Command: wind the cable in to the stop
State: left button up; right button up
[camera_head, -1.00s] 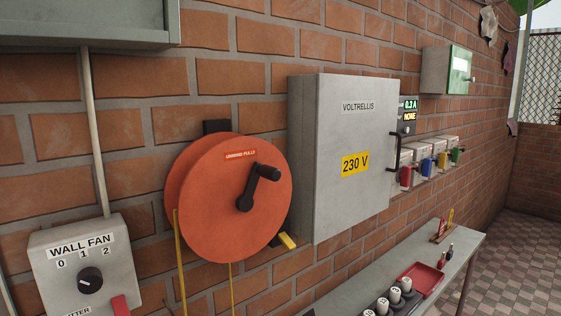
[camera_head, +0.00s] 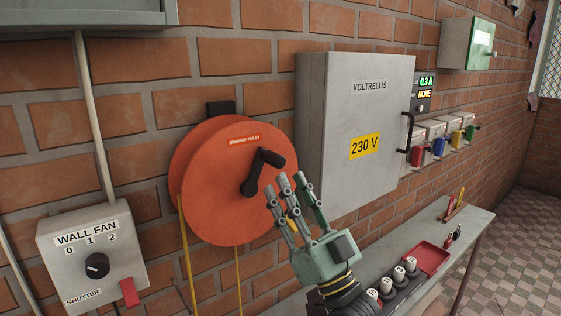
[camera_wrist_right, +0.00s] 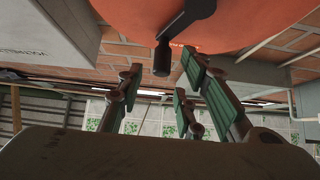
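An orange cable reel (camera_head: 225,190) labelled "UNWIND FULLY" hangs on the brick wall. Its black crank (camera_head: 259,172) points up and right, with the handle knob at its end. The yellow cable (camera_head: 187,258) hangs down from the reel in two strands. My right gripper (camera_head: 292,188) is open and empty, in front of the reel's lower right, with its fingers pointing up just below the crank. In the right wrist view the reel (camera_wrist_right: 245,22) and the crank (camera_wrist_right: 182,25) show ahead of the spread fingers (camera_wrist_right: 160,88), apart from them. My left gripper is not in view.
A grey cabinet (camera_head: 345,172) marked 230 V stands right of the reel. A wall fan switch box (camera_head: 112,243) is at lower left. A bench (camera_head: 440,233) below carries several white-topped items (camera_head: 399,274) and a red tray (camera_head: 428,256).

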aim_at(280, 167)
jog(key=p+x, duration=0.1)
jog(key=x, duration=0.4)
jog(key=shift+p, duration=0.35)
grip_shut()
